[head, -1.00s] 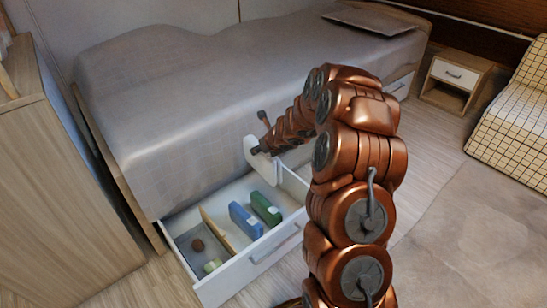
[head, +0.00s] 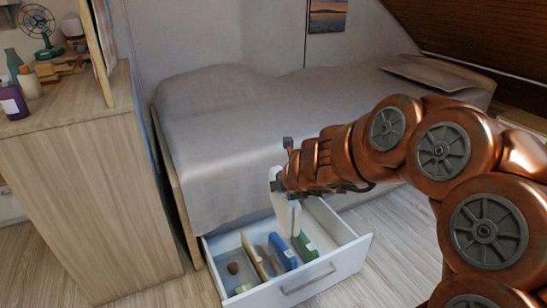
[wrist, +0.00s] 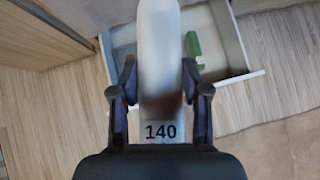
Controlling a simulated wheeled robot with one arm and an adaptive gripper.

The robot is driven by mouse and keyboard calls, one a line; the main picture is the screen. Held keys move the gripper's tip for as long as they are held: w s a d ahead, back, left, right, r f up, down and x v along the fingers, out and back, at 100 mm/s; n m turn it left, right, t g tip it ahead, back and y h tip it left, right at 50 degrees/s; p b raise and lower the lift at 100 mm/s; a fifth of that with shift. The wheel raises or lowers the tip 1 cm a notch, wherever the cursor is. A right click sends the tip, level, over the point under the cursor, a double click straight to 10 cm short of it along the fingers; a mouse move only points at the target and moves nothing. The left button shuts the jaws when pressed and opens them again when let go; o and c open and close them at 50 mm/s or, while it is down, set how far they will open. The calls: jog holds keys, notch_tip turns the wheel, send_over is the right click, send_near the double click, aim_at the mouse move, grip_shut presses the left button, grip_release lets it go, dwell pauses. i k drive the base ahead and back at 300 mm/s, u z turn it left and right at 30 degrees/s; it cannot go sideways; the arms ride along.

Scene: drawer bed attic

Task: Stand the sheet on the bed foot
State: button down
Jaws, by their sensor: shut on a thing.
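My gripper (wrist: 158,95) is shut on a white folded sheet (wrist: 161,60), which carries a label reading 140 in the wrist view. In the head view the sheet (head: 282,206) hangs from my gripper (head: 280,178) above the open drawer, beside the bed. The bed (head: 245,130) has a grey cover and runs along the back wall. Its foot end is hard to make out under the cover. The open drawer (head: 335,275) under the bed holds a blue package (head: 283,250) and a green package (head: 305,247); the green one also shows in the wrist view (wrist: 194,48).
A wooden cabinet (head: 85,170) stands left of the bed, with a fan (head: 40,28) and bottles (head: 12,98) on top. A thin wooden divider (head: 254,257) and small items lie in the drawer. Wooden floor (head: 140,288) is free in front.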

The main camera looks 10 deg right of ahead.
aim_at(251, 130)
jog(key=z, duration=1.85)
jog(key=i, duration=1.25)
jog(key=u, duration=3.75)
jog(key=i, duration=0.5)
jog(key=z, duration=0.1)
